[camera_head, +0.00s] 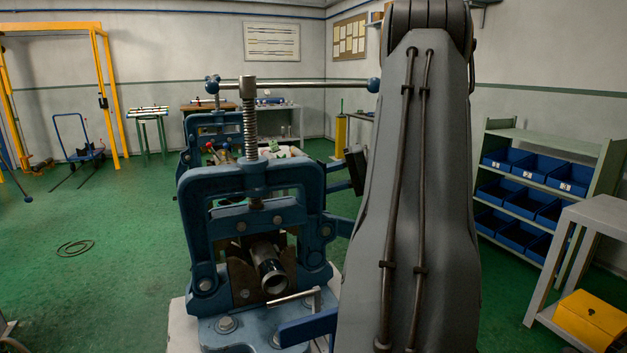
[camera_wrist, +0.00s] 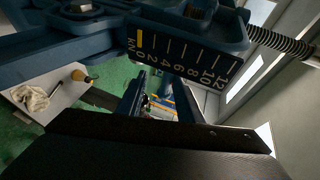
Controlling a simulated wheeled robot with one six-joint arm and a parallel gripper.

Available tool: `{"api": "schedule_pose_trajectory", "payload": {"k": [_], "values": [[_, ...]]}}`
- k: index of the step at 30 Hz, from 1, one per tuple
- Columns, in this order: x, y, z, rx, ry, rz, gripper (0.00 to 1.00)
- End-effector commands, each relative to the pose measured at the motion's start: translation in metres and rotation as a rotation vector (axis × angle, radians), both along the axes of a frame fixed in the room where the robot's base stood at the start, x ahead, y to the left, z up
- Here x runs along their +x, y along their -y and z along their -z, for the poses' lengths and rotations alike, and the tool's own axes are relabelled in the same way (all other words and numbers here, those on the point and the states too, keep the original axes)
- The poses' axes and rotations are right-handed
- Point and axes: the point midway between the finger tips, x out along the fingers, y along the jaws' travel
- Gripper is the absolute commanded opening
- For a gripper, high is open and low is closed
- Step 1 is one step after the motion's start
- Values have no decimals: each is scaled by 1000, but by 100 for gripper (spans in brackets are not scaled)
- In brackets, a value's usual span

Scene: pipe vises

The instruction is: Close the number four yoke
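A blue pipe vise (camera_head: 195,240) stands close in the head view, with an upright yoke (camera_head: 205,183), a vertical screw (camera_head: 249,120) and a long steel handle bar (camera_head: 310,85) across its top. A pipe (camera_head: 271,270) lies between its jaws, open end facing me. No number four is readable on it. Whether the yoke is latched cannot be told. In the wrist view, blue vise metal (camera_wrist: 60,62) and a dark scale plate (camera_wrist: 185,58) numbered 0 to 12 are close. My gripper (camera_wrist: 150,135) shows as dark parts at the bottom; its finger opening is unclear. In the head view my arm hides it.
Another blue vise (camera_head: 190,128) stands behind. A shelf with blue bins (camera_head: 530,203), a grey table (camera_head: 600,212) and a yellow box (camera_head: 592,320) are at the right. A yellow frame (camera_head: 108,90) and blue cart (camera_head: 85,155) stand far left. The green floor at left is mostly clear.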

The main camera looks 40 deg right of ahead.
Motion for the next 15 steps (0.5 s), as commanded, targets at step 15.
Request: {"api": "schedule_pose_trajectory", "payload": {"k": [15], "values": [[2,-2,-2,-2,2,-5,33]]}}
